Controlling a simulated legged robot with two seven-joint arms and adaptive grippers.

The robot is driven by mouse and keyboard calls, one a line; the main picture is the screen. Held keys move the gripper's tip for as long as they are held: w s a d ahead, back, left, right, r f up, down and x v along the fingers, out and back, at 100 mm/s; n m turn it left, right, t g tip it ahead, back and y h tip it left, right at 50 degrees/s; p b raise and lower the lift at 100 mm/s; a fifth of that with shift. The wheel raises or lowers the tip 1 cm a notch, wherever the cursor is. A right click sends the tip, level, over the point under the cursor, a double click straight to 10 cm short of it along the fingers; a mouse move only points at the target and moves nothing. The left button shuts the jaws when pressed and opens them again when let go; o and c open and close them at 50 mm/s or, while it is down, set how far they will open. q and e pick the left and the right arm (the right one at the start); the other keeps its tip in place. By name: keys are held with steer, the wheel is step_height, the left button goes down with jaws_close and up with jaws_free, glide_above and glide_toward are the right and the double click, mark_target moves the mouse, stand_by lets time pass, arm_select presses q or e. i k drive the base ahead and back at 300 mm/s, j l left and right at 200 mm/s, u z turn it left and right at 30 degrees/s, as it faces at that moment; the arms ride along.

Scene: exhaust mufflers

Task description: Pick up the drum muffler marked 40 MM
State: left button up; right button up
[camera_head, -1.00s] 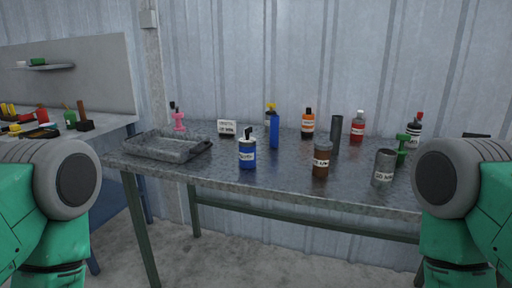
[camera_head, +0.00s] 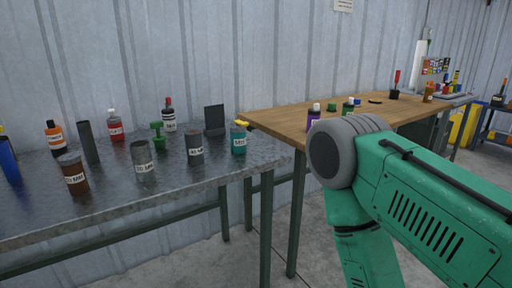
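Several drum-shaped cans with white labels stand upright on the metal table. A dark grey one (camera_head: 195,148) and a teal one (camera_head: 239,139) stand farther right. The labels seem to end in MM, but their numbers are too small to read surely, so I cannot tell which is 40 MM. Only part of my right arm shows, at the right; neither gripper is in view.
The metal table (camera_head: 110,207) also holds a tall dark tube (camera_head: 89,143), a green item (camera_head: 158,137), bottles, a blue cylinder (camera_head: 9,161) and a dark upright panel (camera_head: 214,120). A wooden table (camera_head: 290,120) with small bottles stands to the right, beyond my arm.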

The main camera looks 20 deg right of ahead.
mark_target(193, 138)
steer(key=z, duration=0.2)
steer(key=i+l+u, duration=0.15)
steer(key=l, duration=0.2)
steer(key=i+l+u, duration=0.1)
steer(key=l, duration=0.3)
steer(key=i+l+u, duration=0.15)
steer(key=l, duration=0.2)
